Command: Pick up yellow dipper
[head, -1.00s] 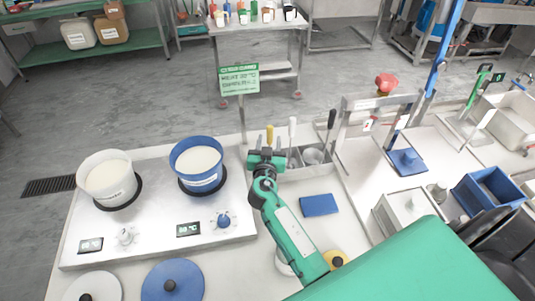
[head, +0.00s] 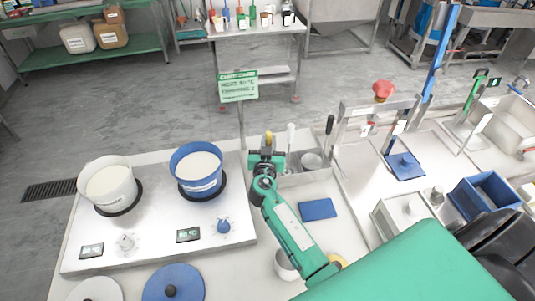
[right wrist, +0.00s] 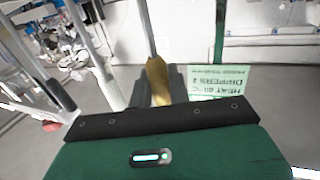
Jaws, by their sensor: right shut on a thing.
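The yellow dipper (head: 269,137) stands upright at the left end of the grey dipper holder (head: 322,170), and its yellow handle top shows above my gripper. My right gripper (head: 266,157) is shut on this handle. In the right wrist view, the yellow handle (right wrist: 157,80) sits between the dark fingers (right wrist: 158,88). The dipper's lower part is hidden behind the gripper in the head view. A white-handled dipper (head: 290,136) and a black-handled one (head: 329,125) stand farther right in the holder. My left gripper is not in view.
A white pot (head: 107,187) and a blue pot (head: 197,175) stand on the heater at left. A blue block (head: 318,209) lies right of my arm. A green sign (head: 238,86) stands behind the holder. Lids lie at the front left.

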